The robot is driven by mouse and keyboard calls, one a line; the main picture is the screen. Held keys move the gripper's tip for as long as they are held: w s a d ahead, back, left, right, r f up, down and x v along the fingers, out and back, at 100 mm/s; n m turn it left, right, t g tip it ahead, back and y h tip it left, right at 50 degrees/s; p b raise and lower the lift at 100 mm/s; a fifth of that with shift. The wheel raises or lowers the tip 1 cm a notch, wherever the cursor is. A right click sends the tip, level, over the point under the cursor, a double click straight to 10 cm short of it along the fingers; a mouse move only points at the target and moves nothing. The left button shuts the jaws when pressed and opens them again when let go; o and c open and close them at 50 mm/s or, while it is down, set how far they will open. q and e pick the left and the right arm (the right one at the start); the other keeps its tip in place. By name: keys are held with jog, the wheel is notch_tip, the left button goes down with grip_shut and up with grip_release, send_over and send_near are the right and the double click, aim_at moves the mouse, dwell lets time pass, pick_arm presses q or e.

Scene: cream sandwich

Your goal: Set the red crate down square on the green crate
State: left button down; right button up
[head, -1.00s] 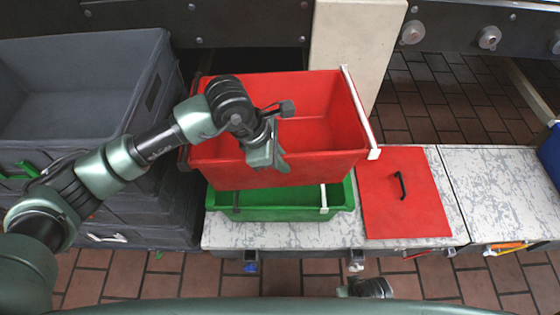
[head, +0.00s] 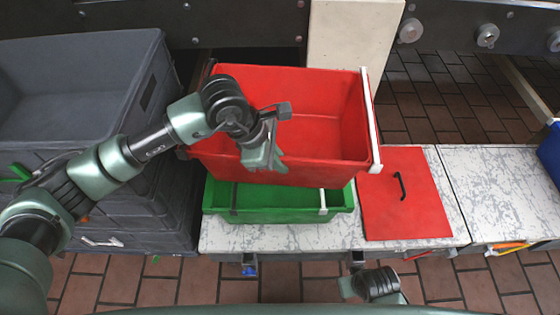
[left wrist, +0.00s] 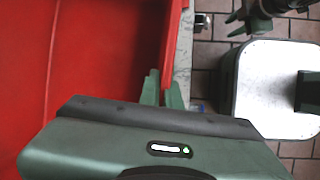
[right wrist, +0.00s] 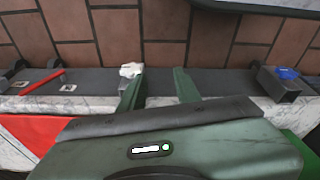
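The red crate (head: 305,150) is an open, empty box with a white bar on its right end. It is above the green crate (head: 275,216) and hides that crate's back part. Its right end reaches past the green crate's right end, and it looks turned a little against it. My left gripper (head: 268,163) is shut on the red crate's front wall; the left wrist view shows the red wall (left wrist: 171,40) between its fingers (left wrist: 163,88). My right gripper (right wrist: 158,88) is open and empty by the table's front edge; its wrist shows low in the head view.
The green crate stands on a white speckled table (head: 300,238). A red lid (head: 405,205) with a black handle lies to its right. Stacked grey crates (head: 75,95) stand at the left. A cream post (head: 350,45) rises behind the red crate.

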aim_at(281, 178)
pick_arm(q)
jog(key=shift+w+f+b, duration=0.1)
jog(key=shift+f+b, duration=0.4)
jog(key=shift+b, duration=0.1)
jog(key=shift+f+b, duration=0.55)
jog(key=shift+f, duration=0.05)
jog(key=shift+f+b, duration=0.7)
jog(key=shift+f, duration=0.05)
notch_tip(281, 178, down, 2)
jog(key=shift+f+b, duration=0.25)
jog(key=shift+b, duration=0.9)
jog(key=shift+f+b, duration=0.3)
pick_arm(e)
notch_tip(281, 178, up, 14)
jog(key=w+t, duration=0.1)
jog(key=shift+f+t, duration=0.2)
jog(key=shift+t, duration=0.2)
jog(key=shift+w+a+r, duration=0.1)
jog(key=shift+w, duration=0.15)
